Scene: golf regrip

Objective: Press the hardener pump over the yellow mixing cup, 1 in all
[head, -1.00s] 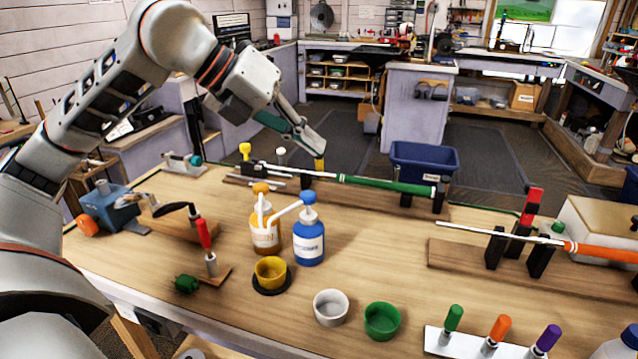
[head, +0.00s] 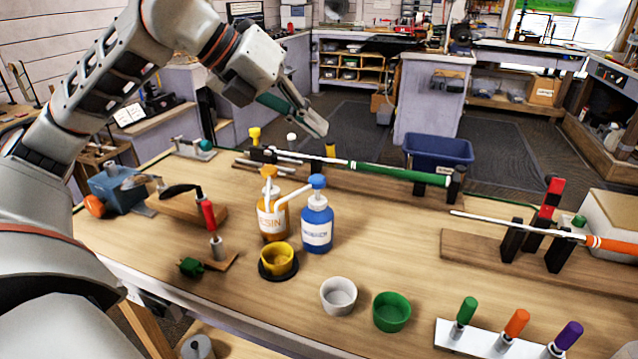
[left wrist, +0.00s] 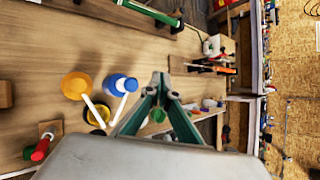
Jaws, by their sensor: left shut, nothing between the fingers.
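The blue hardener bottle (head: 317,232) stands upright with its blue pump head (head: 317,181) up and its white spout pointing left over the yellow mixing cup (head: 279,259). The cup sits on a dark round base. The orange resin bottle (head: 271,222) stands just left of the hardener, its spout also toward the cup. My left gripper (head: 320,128) is shut and empty, in the air behind and above the bottles, apart from the pump. In the left wrist view the pump head (left wrist: 131,85) lies left of the shut fingertips (left wrist: 160,78). My right gripper is not in view.
A white cup (head: 338,297) and a green cup (head: 391,312) stand front right. A red-handled clamp (head: 209,218) stands left of the yellow cup. A green-gripped club (head: 400,173) lies in a holder behind the bottles. A blue bin (head: 440,152) is farther back.

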